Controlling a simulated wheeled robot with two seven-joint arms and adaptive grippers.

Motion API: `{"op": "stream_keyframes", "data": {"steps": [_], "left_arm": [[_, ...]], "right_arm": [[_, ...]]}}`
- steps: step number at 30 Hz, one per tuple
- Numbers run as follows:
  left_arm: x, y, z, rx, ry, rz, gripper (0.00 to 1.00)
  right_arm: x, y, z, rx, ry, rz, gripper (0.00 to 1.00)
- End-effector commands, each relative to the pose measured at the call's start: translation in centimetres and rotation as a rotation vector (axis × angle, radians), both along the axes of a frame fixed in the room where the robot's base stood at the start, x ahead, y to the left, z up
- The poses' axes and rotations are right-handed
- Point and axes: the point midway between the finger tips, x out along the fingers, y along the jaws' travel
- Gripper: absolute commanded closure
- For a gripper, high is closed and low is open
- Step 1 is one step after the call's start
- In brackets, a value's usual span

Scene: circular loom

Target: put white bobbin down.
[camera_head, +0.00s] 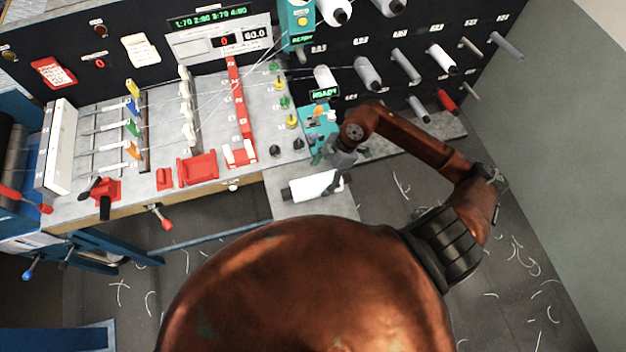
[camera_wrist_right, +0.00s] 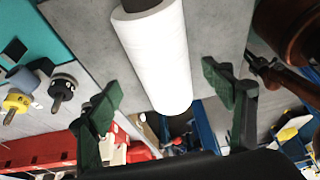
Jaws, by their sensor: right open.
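The white bobbin (camera_head: 311,187) lies on its side on a small grey shelf (camera_head: 284,209) at the front right of the machine. My right gripper (camera_head: 331,172) is open at the bobbin's right part in the head view. In the right wrist view, the white bobbin (camera_wrist_right: 160,55) shows between the two spread green fingers of my right gripper (camera_wrist_right: 160,88), with a visible gap on each side. Its dark core end is at the top of that view. My left gripper is not in view.
Several white and grey bobbins (camera_head: 441,58) sit on pegs on the black panel. A teal control box (camera_head: 318,125) stands behind the shelf. Red clamps (camera_head: 197,168) and threads lie across the loom table to the left. Thread scraps litter the floor (camera_head: 395,232).

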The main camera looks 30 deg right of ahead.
Motion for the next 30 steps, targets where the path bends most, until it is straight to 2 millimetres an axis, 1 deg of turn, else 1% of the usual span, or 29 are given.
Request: {"op": "stream_keyframes", "data": {"steps": [1, 3, 6, 8, 11, 13, 18, 20, 23, 30], "left_arm": [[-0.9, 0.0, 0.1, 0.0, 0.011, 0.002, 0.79], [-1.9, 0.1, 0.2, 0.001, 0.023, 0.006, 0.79], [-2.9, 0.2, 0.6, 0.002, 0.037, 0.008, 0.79], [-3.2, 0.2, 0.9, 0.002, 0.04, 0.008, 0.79], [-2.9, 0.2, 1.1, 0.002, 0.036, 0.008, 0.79], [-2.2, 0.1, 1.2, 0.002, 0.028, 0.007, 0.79], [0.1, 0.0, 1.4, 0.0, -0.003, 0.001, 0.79], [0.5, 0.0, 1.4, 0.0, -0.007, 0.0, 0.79], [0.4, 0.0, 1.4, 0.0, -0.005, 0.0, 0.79], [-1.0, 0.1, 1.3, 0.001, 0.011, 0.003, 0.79]], "right_arm": [[-0.2, 0.1, -0.5, 0.002, 0.003, -0.005, 0.26], [-0.2, 0.2, -1.0, 0.001, 0.001, -0.01, 0.26], [-0.2, 0.7, -2.0, 0.002, 0.002, -0.014, 0.26], [0.0, 1.1, -2.8, 0.002, 0.002, -0.015, 0.26], [0.2, 1.7, -4.2, 0.002, 0.001, -0.014, 0.26], [0.2, 2.0, -4.9, 0.002, 0.002, -0.013, 0.26], [0.4, 2.2, -5.5, -0.001, -0.002, -0.012, 0.26], [0.4, 2.2, -5.5, 0.0, -0.001, -0.01, 0.26], [0.4, 2.3, -5.5, 0.0, -0.002, -0.009, 0.27], [0.4, 2.3, -5.5, 0.0, -0.001, -0.009, 0.44]]}}
